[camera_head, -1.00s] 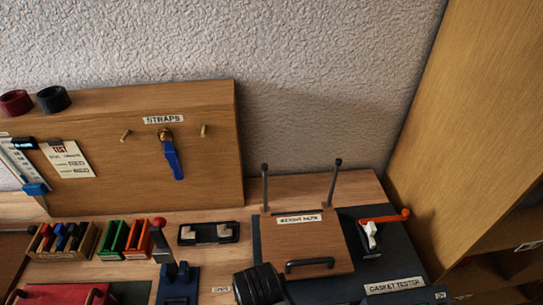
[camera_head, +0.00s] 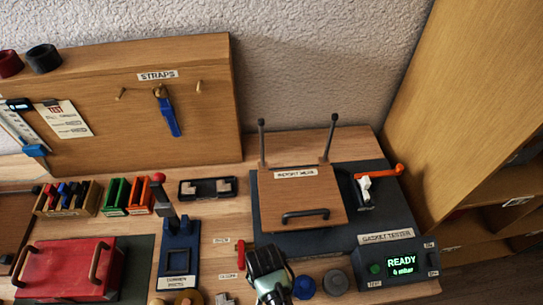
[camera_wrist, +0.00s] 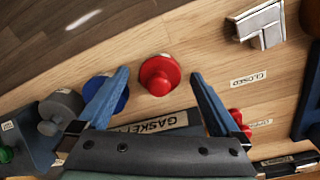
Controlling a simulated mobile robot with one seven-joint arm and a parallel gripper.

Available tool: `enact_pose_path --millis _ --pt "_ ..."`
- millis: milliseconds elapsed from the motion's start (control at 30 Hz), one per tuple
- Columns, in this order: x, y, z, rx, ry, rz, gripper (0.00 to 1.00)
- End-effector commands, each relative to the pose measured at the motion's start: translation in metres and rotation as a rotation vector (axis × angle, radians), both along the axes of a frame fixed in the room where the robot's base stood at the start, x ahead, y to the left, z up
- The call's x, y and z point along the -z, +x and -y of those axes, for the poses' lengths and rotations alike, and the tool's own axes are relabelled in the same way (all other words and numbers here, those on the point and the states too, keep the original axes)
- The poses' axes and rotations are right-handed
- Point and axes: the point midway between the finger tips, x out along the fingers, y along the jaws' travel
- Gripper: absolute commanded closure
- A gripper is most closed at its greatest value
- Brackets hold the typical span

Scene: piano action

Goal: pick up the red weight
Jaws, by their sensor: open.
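The red weight (camera_wrist: 159,75), a round piece with a knob on top, stands on the wooden bench in the wrist view. It lies between the spread blue fingers of my gripper (camera_wrist: 160,77), apart from both as seen there. The gripper is open and empty. In the head view my gripper (camera_head: 268,272) is over the front of the bench, left of the blue weight, and hides the red weight.
A blue weight (camera_head: 304,287) and a grey weight (camera_head: 335,282) stand close beside the red one. The gasket tester (camera_head: 398,262) is to their right. A silver fitting (camera_wrist: 260,24) and a small red piece (camera_wrist: 238,117) are nearby. The wooden-lidded press (camera_head: 300,195) stands behind.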

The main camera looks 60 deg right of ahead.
Motion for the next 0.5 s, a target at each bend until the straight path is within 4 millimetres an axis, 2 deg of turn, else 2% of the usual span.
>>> enact_pose_path --millis 200,267,500 --pt "0.0007 0.0003 0.0002 0.0 -0.001 0.0 0.0" --pt "0.0006 0.0003 0.0002 0.0 -0.001 0.0 0.09" --pt "0.0003 0.0003 0.0002 0.0 -0.001 0.0 0.52"
